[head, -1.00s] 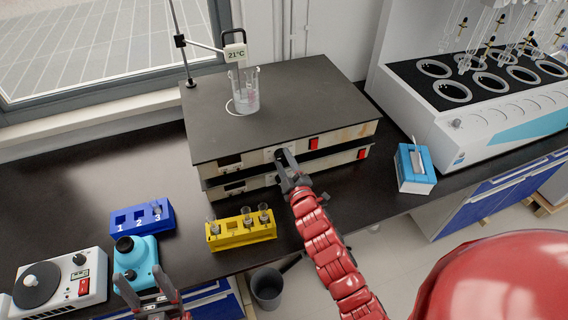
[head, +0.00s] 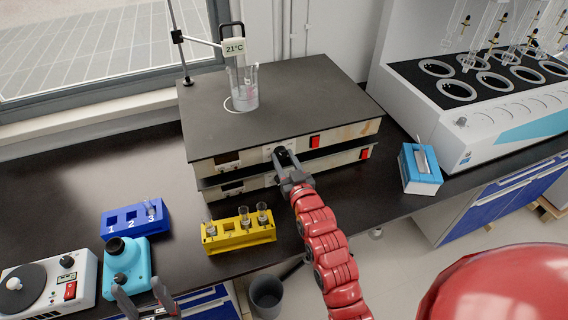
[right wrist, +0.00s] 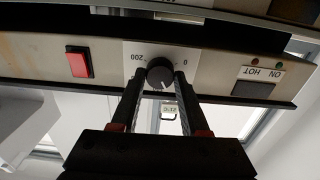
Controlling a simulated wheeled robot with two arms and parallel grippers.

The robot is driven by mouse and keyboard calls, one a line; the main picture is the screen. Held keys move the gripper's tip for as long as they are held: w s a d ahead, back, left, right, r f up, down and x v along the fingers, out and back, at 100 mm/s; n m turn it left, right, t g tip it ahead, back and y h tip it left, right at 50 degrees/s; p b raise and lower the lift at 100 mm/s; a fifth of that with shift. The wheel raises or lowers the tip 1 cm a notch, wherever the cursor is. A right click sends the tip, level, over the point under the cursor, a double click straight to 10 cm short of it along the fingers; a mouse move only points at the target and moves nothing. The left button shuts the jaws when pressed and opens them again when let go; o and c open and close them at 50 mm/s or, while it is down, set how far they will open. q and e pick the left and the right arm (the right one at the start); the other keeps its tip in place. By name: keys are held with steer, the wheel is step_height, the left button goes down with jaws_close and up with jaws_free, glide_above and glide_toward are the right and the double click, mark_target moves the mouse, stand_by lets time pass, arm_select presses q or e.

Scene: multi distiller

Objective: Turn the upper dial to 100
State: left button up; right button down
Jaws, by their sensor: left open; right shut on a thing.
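The upper dial (right wrist: 160,73) is a round black knob on a white scale plate on the front of the upper hot plate (head: 330,139). In the right wrist view the plate appears upside down, with 200 left of the knob and 0 right of it. A pale mark shows on the knob's lower right part. My right gripper (right wrist: 158,82) has one finger on each side of the knob and is shut on it. In the head view the right gripper (head: 286,159) partly covers the dial. My left gripper (head: 146,297) is open and empty at the bottom left.
A second hot plate (head: 338,164) sits directly below. Red switches sit to the right of the dial. A beaker (head: 243,90) with a 21°C probe stands on top. A yellow rack (head: 240,240) and blue rack (head: 135,226) stand in front and left. A blue box (head: 420,168) stands right.

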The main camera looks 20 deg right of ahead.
steer(key=m+b, duration=0.2)
steer(key=m, duration=0.1)
steer(key=shift+f+m, duration=0.3)
steer(key=shift+m+b, duration=0.5)
steer(key=shift+m, duration=0.6)
steer(key=shift+r, duration=0.1)
steer(key=shift+c, duration=2)
jaws_free()
steer(key=shift+r, duration=0.1)
steer(key=shift+s, duration=0.1)
